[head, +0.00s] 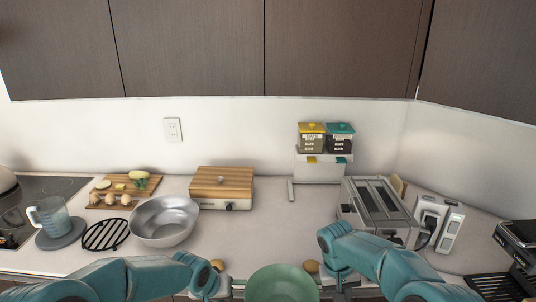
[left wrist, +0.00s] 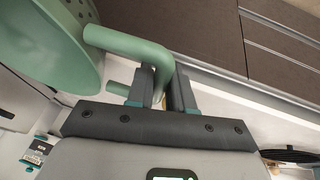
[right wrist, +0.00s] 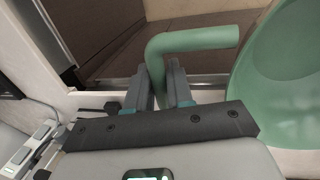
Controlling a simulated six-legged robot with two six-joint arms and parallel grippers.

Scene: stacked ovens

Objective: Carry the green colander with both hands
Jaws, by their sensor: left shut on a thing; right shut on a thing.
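The green colander (head: 282,284) is at the bottom middle of the head view, between my two grippers and in front of the counter edge. Its lower part is cut off by the frame. My left gripper (left wrist: 158,88) is shut on one green handle (left wrist: 130,44) of the colander. My right gripper (right wrist: 166,85) is shut on the opposite handle (right wrist: 195,40). The colander's body fills the upper left of the left wrist view (left wrist: 45,50) and the right side of the right wrist view (right wrist: 285,85). In the head view the left gripper (head: 222,284) and right gripper (head: 332,280) flank it.
The counter (head: 270,225) has clear room in the middle. A metal bowl (head: 164,222), a wooden-topped box (head: 222,184), a cutting board with food (head: 120,190) and a measuring jug (head: 52,214) stand left. A toaster (head: 378,208) and container rack (head: 318,165) stand right.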

